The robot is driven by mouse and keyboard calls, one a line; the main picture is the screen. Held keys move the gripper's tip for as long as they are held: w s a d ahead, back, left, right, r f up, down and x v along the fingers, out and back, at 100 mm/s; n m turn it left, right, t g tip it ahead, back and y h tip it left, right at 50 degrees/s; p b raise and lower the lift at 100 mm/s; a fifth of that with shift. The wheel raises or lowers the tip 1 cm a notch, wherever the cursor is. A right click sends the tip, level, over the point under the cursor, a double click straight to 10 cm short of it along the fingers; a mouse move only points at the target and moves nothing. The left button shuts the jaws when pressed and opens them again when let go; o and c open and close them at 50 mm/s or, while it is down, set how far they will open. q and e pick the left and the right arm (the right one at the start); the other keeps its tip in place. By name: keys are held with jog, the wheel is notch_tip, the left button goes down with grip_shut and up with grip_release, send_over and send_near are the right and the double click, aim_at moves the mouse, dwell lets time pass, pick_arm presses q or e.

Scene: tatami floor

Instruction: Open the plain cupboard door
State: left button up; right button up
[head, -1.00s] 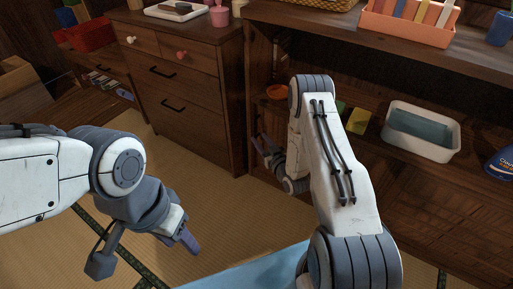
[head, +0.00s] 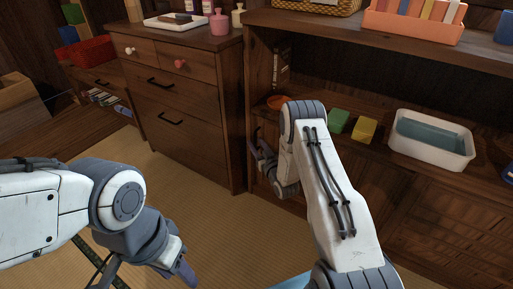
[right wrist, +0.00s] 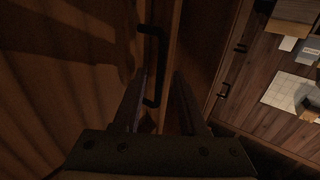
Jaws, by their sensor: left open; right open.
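The low wooden cupboard (head: 425,208) stands at the right in the head view. A door with an upright black bar handle (right wrist: 154,60) shows in the right wrist view. My right gripper (head: 262,160) is at the cupboard's left end, with its arm hiding much of the front there. In the right wrist view the right gripper (right wrist: 162,88) is open, its fingers pointing at the handle. The handle's lower end appears near the left finger; I cannot tell whether they touch. My left gripper (head: 150,272) is open and empty over the floor, partly cut off by the frame.
A chest of drawers (head: 190,95) stands just left of the cupboard. The cupboard's shelf carries a white basin (head: 432,150), a green block (head: 339,121), a yellow block (head: 364,130) and an orange dish (head: 278,101). Tatami floor (head: 215,225) is clear in front of the chest.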

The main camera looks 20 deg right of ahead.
grip_shut()
dwell(1.5)
